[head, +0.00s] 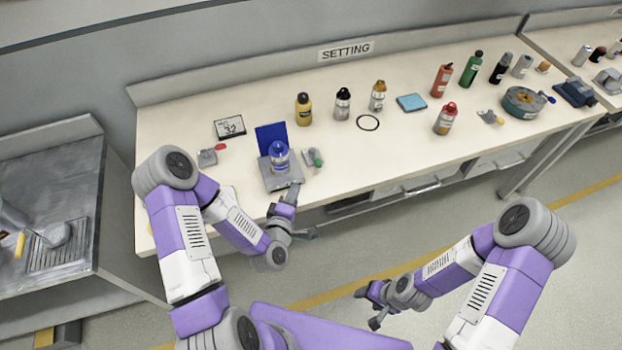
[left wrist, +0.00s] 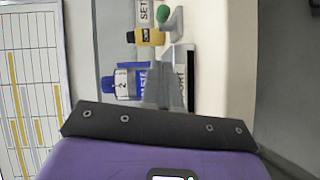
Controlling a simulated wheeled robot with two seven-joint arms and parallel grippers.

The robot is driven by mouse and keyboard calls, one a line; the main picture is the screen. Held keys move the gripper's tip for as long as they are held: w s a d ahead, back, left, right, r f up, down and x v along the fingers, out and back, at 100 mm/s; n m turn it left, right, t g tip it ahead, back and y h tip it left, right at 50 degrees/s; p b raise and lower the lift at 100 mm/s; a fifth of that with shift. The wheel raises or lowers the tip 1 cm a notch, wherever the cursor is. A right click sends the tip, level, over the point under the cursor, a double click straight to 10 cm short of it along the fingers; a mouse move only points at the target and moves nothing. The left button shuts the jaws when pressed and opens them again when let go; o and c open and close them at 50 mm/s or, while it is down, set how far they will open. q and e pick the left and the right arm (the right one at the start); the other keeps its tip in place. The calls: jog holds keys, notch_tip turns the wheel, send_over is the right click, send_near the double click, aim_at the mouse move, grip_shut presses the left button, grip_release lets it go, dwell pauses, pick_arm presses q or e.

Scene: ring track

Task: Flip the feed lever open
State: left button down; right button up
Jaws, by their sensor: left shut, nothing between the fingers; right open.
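A grey stand (head: 268,180) with a blue back panel (head: 271,138) sits near the bench's front edge and carries a blue-and-white bottle (head: 279,156). A small grey fixture with a green-tipped lever (head: 315,157) is right of it; the green tip also shows in the left wrist view (left wrist: 162,13). Another small grey fixture (head: 207,157) with a red part is to the left. Which one is the feed lever is not labelled. My left gripper (head: 292,188) is shut and empty at the stand's front edge, below the green-tipped lever. My right gripper (head: 366,307) is open above the floor, away from the bench.
A display reading 32 (head: 230,128) stands behind the stand. A yellow bottle (head: 303,109), several other bottles, a black ring (head: 368,123) and a blue pad (head: 411,103) are farther right. The bench front (head: 400,155) right of the green-tipped lever is clear.

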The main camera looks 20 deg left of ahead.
aim_at(299, 177)
pick_arm(q)
jog(key=w+b, duration=0.2)
jog(key=b, duration=0.1)
jog(key=shift+w+f, duration=0.3)
jog(key=shift+w, duration=0.05)
jog(key=w, duration=0.3)
jog(key=shift+w, duration=0.15)
jog(key=shift+w+d+f, duration=0.2)
jog(key=shift+w+d, duration=0.25)
jog(key=shift+d, duration=0.05)
jog(key=shift+w+d+f, duration=0.15)
jog(key=shift+w+d, duration=0.25)
jog(key=shift+d, duration=0.05)
jog(key=shift+w+d+f, duration=0.1)
jog(key=shift+w+d, duration=0.35)
jog(key=shift+w, duration=0.05)
jog(key=shift+d+b, duration=0.15)
jog(key=shift+b, duration=0.2)
